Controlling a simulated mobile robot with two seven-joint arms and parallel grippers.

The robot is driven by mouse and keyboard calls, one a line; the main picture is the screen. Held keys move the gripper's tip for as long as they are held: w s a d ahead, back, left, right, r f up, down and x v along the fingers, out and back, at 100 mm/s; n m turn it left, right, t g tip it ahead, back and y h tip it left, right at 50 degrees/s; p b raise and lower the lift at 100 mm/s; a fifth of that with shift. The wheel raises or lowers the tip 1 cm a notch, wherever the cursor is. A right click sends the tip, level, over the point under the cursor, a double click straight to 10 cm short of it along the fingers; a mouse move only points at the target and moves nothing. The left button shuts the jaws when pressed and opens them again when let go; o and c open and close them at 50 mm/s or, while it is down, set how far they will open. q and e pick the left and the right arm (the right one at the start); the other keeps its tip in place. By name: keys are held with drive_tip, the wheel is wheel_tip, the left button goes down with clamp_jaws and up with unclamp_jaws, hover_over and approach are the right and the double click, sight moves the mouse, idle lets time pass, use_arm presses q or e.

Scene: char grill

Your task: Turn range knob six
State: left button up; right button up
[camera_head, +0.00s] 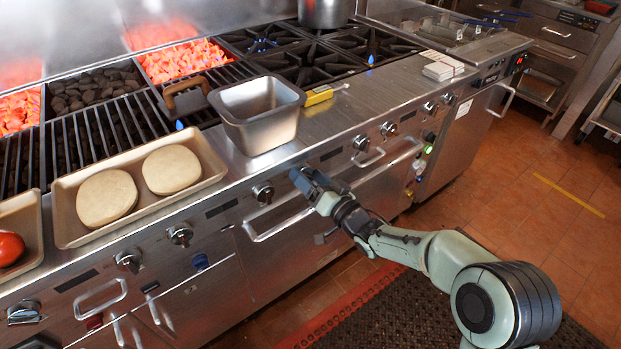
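Several round metal range knobs run along the front panel of the range. One knob (263,192) is just left of my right gripper (306,180). Another knob (361,142) is to its right, and a further knob (389,129) lies beyond that. No readable numbers mark which is knob six. My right gripper is in front of the panel between two knobs, apart from both as far as I can see. Its fingertips are small and dark, and I cannot tell whether they are open or shut. My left gripper is not in view.
Bar handles (278,226) stick out below the knobs. On top are a metal pan (258,118), a tray (75,236) with two round patties, a yellow-handled tool (319,95) and glowing coals (185,62). The tiled floor (500,170) to the right is clear.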

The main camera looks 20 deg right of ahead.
use_arm(q)
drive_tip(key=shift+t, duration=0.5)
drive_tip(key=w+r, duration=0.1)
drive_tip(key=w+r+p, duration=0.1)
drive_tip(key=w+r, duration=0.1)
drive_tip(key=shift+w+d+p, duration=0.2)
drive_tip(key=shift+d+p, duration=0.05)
drive_tip(key=shift+p, duration=0.1)
use_arm(e)
drive_tip(key=v, duration=1.3)
drive_tip(key=shift+s, duration=0.2)
drive_tip(key=shift+d, duration=0.1)
